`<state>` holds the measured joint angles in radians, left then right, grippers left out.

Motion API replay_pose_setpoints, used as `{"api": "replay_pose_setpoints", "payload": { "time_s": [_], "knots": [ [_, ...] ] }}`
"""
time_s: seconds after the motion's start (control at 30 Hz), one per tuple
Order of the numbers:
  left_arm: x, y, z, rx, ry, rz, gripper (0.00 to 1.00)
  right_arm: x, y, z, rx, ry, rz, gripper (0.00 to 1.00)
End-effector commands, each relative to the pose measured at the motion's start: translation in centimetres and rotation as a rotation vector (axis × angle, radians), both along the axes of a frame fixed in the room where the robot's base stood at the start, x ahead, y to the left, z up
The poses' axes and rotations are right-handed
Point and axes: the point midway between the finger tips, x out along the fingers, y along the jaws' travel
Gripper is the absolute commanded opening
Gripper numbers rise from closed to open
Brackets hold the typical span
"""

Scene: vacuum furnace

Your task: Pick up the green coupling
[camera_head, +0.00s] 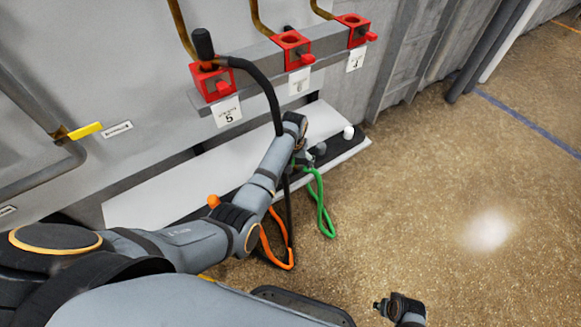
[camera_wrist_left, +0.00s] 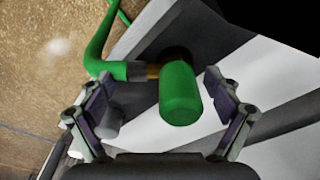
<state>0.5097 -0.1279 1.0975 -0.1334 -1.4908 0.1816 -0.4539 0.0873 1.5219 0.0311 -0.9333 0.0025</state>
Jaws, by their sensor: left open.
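The green coupling (camera_wrist_left: 180,95) is a green cylinder with a brassy neck and a green hose (camera_wrist_left: 104,42) in the left wrist view. It stands between the two open fingers of my left gripper (camera_wrist_left: 160,98), with visible space on both sides. In the head view my left gripper (camera_head: 301,158) is over the right part of the shelf. My arm mostly hides the coupling there, while its green hose (camera_head: 321,205) hangs over the shelf's front edge. A dark end of my right arm (camera_head: 400,307) shows at the bottom; its fingers are too small to read.
A white shelf (camera_head: 150,197) runs along the wall, with an orange coupling (camera_head: 213,201), a grey one (camera_head: 320,149) and a white one (camera_head: 348,132). A black coupling (camera_head: 203,43) stands on the red block (camera_head: 212,83) labelled 5; its black hose (camera_head: 270,92) hangs close by my left arm.

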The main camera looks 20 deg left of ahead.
Motion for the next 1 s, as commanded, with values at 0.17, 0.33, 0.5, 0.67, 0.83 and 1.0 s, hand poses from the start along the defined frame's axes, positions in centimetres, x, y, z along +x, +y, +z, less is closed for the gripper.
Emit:
{"api": "replay_pose_setpoints", "payload": {
  "time_s": [0.17,0.33,0.5,0.67,0.83,1.0],
  "knots": [
    [-0.01,0.00,0.07,0.000,0.000,0.000,0.85,-0.03,0.00,0.01,0.000,0.001,0.000,0.40],
    [-0.03,0.00,0.06,0.000,0.001,0.000,0.62,-0.05,-0.01,-0.02,0.000,0.000,0.000,0.40],
    [-0.03,-0.01,0.05,0.000,0.001,0.000,0.39,-0.05,-0.01,-0.02,0.000,0.000,0.000,0.40],
    [0.00,-0.01,0.10,0.000,0.000,0.000,0.22,-0.06,-0.01,-0.03,0.000,0.000,0.000,0.40],
    [-0.01,-0.01,0.10,0.000,0.000,0.000,0.22,-0.07,-0.01,-0.02,0.000,0.000,0.000,0.40],
    [-0.01,-0.01,0.47,0.000,0.000,0.000,0.22,-0.21,-0.12,-0.13,-0.002,-0.002,0.000,0.40]
  ]
}}
